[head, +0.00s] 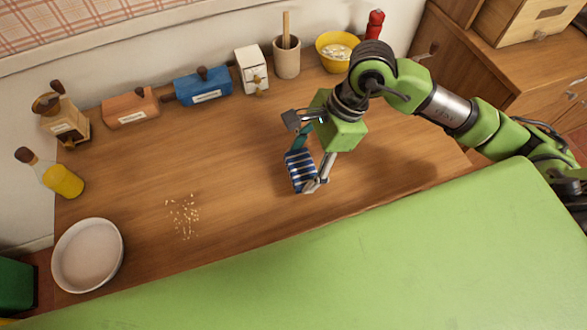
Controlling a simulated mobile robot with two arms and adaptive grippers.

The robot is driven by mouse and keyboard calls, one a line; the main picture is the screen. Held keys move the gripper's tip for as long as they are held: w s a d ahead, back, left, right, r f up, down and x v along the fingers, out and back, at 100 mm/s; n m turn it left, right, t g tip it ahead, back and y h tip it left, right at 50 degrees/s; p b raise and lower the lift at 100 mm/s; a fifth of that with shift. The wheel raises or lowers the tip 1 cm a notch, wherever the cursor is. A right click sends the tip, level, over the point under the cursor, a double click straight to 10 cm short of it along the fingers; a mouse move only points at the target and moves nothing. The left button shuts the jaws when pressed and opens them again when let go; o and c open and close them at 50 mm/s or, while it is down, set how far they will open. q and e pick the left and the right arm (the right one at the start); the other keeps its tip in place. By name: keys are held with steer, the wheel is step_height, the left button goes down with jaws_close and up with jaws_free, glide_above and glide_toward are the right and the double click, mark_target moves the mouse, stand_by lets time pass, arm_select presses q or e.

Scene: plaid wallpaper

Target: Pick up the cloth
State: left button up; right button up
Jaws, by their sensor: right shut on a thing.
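The cloth (300,171) is blue with white stripes. It hangs bunched in my right gripper (313,186), just over or touching the wooden counter; I cannot tell which. My right gripper is shut on the cloth, and its fingers hide part of it. The right arm comes in from the right across the counter. My left gripper is not in the head view.
The wooden counter (235,165) has a patch of crumbs (183,216) left of the cloth. A white dish (88,256) sits at the left front. The middle is clear.

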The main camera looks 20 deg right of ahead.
mark_target(309, 172)
steer(key=s+d+r, duration=0.1)
steer(key=r, duration=0.1)
steer(key=shift+s+d+r, duration=0.3)
steer(key=shift+s+d, duration=0.05)
steer(key=shift+s, duration=0.05)
steer(key=s+d+r+p, duration=0.1)
steer(key=s+d+r, duration=0.3)
steer(key=s, duration=0.3)
steer(key=shift+s+d+r+p, duration=0.15)
steer(key=shift+d+p, duration=0.2)
steer(key=shift+d, duration=0.25)
steer(key=o, duration=0.5)
steer(key=shift+c, duration=0.2)
steer(key=c, duration=0.3)
steer(key=shift+c, duration=0.2)
